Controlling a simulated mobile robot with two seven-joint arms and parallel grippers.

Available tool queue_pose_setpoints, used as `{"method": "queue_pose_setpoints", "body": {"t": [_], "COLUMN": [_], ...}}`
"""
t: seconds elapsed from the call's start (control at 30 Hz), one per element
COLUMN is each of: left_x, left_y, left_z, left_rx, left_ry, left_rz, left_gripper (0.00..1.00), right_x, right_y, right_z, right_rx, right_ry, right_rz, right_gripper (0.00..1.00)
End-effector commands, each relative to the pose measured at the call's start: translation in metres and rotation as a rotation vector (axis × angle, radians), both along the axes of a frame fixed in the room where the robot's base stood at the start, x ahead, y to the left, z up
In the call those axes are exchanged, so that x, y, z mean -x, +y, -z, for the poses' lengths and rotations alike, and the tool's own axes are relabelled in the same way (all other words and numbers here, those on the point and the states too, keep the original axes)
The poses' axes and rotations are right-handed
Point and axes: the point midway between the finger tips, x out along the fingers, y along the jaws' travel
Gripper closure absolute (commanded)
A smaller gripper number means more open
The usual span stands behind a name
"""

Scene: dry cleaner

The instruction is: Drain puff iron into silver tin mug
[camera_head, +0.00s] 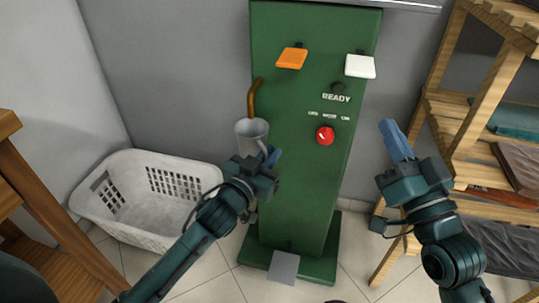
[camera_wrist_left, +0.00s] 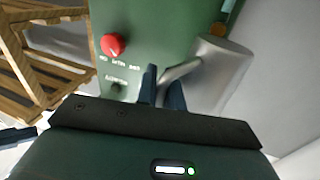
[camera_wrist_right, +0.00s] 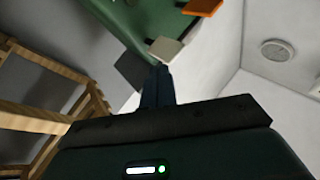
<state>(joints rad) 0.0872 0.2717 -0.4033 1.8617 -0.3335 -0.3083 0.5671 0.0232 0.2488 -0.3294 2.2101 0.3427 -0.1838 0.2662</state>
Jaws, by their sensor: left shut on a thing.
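The puff iron is a green upright cabinet (camera_head: 300,180) with a curved brass spout (camera_head: 254,97) on its left side. It has an orange paddle (camera_head: 292,58), a white paddle (camera_head: 360,66), a red knob (camera_head: 325,136) and a dark lamp (camera_head: 338,88) above the word READY. The silver tin mug (camera_head: 252,132) is upright just below the spout. My left gripper (camera_head: 268,162) is shut on its handle (camera_wrist_left: 180,72). My right gripper (camera_head: 396,141) has its fingers together, empty, right of the cabinet; its fingers (camera_wrist_right: 157,86) point near the white paddle (camera_wrist_right: 165,50) in the right wrist view.
A white laundry basket (camera_head: 150,232) stands on the floor left of the cabinet. A wooden shelf (camera_head: 470,130) with folded cloths stands at the right. A grey pedal (camera_head: 284,267) sits at the cabinet's base. A wooden stand (camera_head: 40,190) is at far left.

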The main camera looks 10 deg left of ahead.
Motion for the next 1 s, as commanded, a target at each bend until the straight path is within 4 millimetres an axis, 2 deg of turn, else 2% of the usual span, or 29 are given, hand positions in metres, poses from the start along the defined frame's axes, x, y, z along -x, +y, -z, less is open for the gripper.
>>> {"method": "queue_pose_setpoints", "body": {"t": [0.03,0.2,0.33,0.47,0.63,0.8,0.93,1.0], "left_x": [0.0,0.0,0.0,0.0,0.0,0.0,0.0,0.0], "left_y": [0.0,0.0,0.0,0.0,0.0,0.0,0.0,0.0], "left_z": [-0.001,-0.001,-0.001,-0.001,-0.001,-0.001,0.0,0.0], "left_rx": [-0.001,-0.001,0.0,0.0,-0.001,0.0,0.0,0.0], "left_ry": [-0.001,-0.001,-0.001,-0.001,-0.001,-0.001,-0.001,-0.001], "left_rz": [0.0,0.0,0.0,0.0,0.0,0.0,0.0,0.0], "left_gripper": [1.0,1.0,1.0,1.0,1.0,1.0,1.0,1.0], "right_x": [-0.011,-0.039,-0.053,-0.059,-0.052,-0.029,-0.005,0.0], "right_y": [0.002,0.021,0.045,0.07,0.105,0.139,0.163,0.18], "right_z": [-0.024,-0.084,-0.128,-0.175,-0.238,-0.299,-0.338,-0.346], "right_rx": [-0.043,-0.148,-0.176,-0.18,-0.154,-0.094,-0.026,0.046], "right_ry": [-0.012,0.006,0.034,0.064,0.104,0.149,0.19,0.242], "right_rz": [-0.033,-0.168,-0.272,-0.376,-0.507,-0.62,-0.685,-0.684], "right_gripper": [1.0,1.0,1.0,1.0,1.0,1.0,1.0,1.0]}}
